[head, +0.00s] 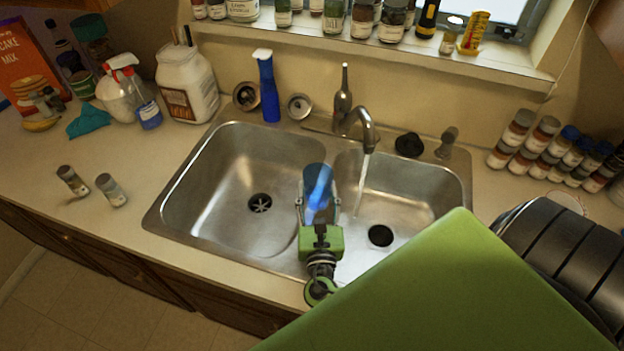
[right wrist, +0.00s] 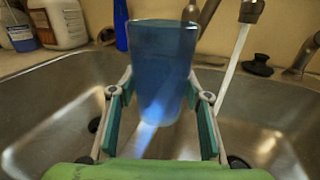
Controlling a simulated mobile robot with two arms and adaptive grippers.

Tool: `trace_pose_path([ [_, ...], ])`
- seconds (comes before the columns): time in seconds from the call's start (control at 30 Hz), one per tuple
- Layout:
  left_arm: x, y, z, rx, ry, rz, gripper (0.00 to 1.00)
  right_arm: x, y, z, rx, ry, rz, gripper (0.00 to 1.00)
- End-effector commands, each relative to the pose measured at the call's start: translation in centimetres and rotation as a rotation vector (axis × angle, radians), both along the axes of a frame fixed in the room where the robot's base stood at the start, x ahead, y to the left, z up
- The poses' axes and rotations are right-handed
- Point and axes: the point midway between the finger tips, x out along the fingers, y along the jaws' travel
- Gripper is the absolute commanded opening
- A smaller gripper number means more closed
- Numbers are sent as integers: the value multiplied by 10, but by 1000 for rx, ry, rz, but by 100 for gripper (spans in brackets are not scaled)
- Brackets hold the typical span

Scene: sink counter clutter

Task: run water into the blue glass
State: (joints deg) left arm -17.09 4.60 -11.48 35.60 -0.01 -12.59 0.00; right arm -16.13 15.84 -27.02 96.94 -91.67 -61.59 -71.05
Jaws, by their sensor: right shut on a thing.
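The blue glass (head: 319,187) is upright over the divider of the double sink (head: 160,226). It fills the middle of the right wrist view (right wrist: 163,70). My right gripper (head: 318,205) is shut on the glass, one finger on each side; the fingers also show in the right wrist view (right wrist: 160,105). The faucet (head: 366,130) runs a stream of water (head: 362,172) into the right basin. The stream falls to the right of the glass, apart from it. The inside of the glass cannot be seen clearly. My left gripper does not show.
Spice jars (head: 548,150) crowd the right counter. The left basin (head: 235,175) is empty.

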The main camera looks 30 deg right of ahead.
Motion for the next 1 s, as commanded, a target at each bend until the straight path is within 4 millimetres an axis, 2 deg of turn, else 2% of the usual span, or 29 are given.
trace_pose_path([
  [1.0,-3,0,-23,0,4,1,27,-6,-100,-25,-3,1,1,17],
])
